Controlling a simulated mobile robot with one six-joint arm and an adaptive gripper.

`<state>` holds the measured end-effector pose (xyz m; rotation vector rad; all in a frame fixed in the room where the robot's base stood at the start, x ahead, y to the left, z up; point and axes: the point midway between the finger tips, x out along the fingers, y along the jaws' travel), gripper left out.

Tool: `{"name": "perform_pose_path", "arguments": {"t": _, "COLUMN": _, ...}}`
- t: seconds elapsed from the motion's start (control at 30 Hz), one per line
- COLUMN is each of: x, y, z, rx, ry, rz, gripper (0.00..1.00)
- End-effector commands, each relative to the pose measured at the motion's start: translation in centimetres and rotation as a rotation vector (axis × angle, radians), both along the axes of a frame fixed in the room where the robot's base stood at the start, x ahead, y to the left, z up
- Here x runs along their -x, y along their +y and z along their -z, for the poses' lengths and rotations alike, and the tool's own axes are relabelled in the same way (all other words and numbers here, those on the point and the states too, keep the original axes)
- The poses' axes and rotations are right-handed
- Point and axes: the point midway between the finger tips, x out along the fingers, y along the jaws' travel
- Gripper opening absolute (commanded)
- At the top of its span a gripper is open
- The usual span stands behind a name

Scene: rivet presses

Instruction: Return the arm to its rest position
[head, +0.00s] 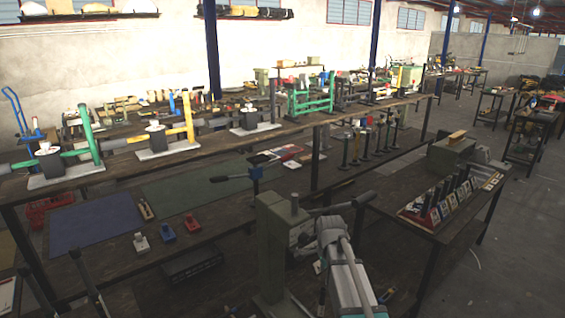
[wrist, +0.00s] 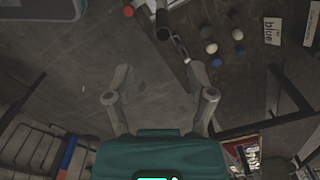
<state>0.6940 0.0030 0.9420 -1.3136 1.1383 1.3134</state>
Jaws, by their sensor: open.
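My gripper (wrist: 160,92) is in the wrist view, its two grey fingers spread wide apart in front of its teal body. It is open, with nothing between the fingers. Below and beyond it are a grey floor and a dark table surface. In the head view my grey and teal arm (head: 345,270) reaches in from the bottom centre, beside a grey-green press. The fingertips cannot be clearly made out there.
The grey-green press (head: 273,240) stands close to my arm's left. A rack of small levers (head: 448,205) sits on the table at right. Small coloured balls (wrist: 211,48) lie ahead in the wrist view. Open floor (head: 500,260) is at right.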

Motion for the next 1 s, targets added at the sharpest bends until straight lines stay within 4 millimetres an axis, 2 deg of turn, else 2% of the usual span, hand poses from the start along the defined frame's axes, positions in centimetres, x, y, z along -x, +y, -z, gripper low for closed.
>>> {"name": "perform_pose_path", "arguments": {"t": 0.27, "x": 3.2, "y": -0.1, "z": 0.0, "rx": 0.0, "ry": 0.0, "rz": -0.248, "gripper": 0.71}}
{"name": "perform_pose_path", "arguments": {"t": 1.0, "x": 14.1, "y": -0.3, "z": 0.0, "rx": 0.0, "ry": 0.001, "rz": -1.246, "gripper": 0.71}}
